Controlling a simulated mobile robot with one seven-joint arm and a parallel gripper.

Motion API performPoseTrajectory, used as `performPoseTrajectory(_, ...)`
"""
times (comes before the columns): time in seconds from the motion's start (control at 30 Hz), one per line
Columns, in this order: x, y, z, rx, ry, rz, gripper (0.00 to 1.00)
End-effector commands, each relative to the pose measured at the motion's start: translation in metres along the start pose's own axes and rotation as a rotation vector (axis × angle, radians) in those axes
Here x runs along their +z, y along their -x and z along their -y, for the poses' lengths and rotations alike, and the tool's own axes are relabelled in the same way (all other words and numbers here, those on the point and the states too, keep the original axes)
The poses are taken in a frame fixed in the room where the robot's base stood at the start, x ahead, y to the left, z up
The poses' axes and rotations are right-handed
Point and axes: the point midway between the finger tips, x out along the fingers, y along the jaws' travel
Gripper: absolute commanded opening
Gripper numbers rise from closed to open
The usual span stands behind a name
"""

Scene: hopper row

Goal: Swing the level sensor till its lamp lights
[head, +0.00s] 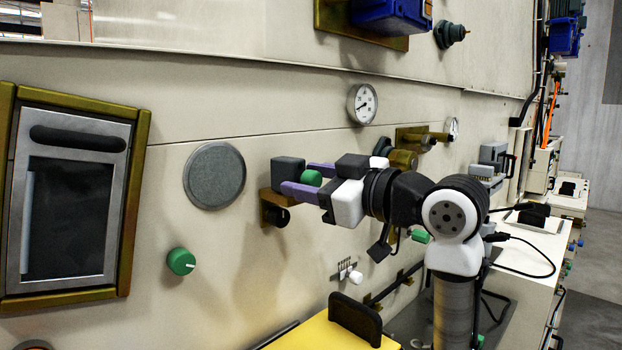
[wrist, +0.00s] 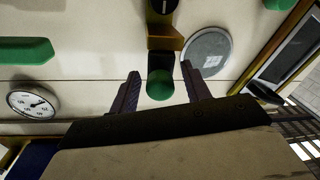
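A dark grey box on a brass bracket, which looks like the level sensor (head: 287,171), is fixed to the cream wall in the head view. It also shows at the top of the wrist view (wrist: 162,40). A round green knob or cap (head: 311,178) sticks out from it towards me and shows in the wrist view (wrist: 160,86). My gripper (head: 297,178) has its two purple fingers apart, one on each side of the green part, with gaps visible in the wrist view (wrist: 160,74). I cannot make out a lit lamp.
A round grey disc (head: 214,174) and a framed dark window (head: 70,205) are left of the sensor. A dial gauge (head: 362,104) sits above right. A green knob (head: 181,261) is lower left. A yellow surface (head: 320,334) with a black handle lies below.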

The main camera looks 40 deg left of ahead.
Motion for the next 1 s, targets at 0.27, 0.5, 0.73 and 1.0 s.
performPoseTrajectory(0.27, 0.0, 0.0, 0.0, 0.0, 0.0, 0.0, 0.14)
performPoseTrajectory(0.5, -0.001, 0.001, 0.002, 0.031, 0.004, 0.009, 0.13)
performPoseTrajectory(0.73, -0.002, 0.0, 0.009, 0.146, 0.009, 0.046, 0.14)
performPoseTrajectory(1.0, -0.006, -0.002, 0.017, 0.322, 0.009, 0.102, 0.14)
